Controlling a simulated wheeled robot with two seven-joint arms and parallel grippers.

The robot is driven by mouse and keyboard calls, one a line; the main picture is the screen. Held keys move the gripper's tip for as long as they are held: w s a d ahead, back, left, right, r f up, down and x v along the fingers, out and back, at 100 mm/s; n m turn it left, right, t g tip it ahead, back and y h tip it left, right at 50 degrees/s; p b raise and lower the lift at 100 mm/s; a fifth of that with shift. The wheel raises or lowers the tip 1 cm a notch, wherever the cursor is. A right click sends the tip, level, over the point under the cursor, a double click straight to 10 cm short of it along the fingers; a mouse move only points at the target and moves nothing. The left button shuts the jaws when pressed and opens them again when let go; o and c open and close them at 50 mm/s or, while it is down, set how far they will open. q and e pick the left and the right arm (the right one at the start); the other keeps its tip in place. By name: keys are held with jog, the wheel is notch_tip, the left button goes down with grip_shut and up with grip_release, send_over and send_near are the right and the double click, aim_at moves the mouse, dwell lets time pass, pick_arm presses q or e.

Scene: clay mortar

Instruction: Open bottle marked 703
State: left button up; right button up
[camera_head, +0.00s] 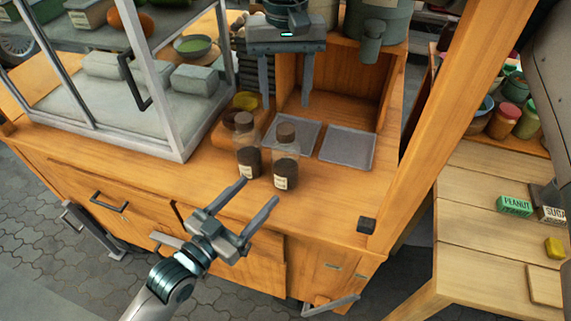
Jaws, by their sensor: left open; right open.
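Two glass bottles with brown stoppers, dark contents and pale labels stand side by side on the wooden counter: a left bottle (247,148) and a right bottle (286,158). The label writing is too small to read, so I cannot tell which is 703. My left gripper (258,200) is open and empty in front of and below the bottles, its fingers pointing up toward them without touching. My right gripper (286,97) is open and empty, pointing down above and behind the bottles.
Two grey trays, a left one (303,138) and a right one (347,148), lie behind the bottles. A glass display case (186,130) stands at left. A wooden post (440,130) rises at right. A side table (480,235) holds small boxes.

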aim_at(277, 172)
pick_arm(q)
jog(key=x, duration=1.2)
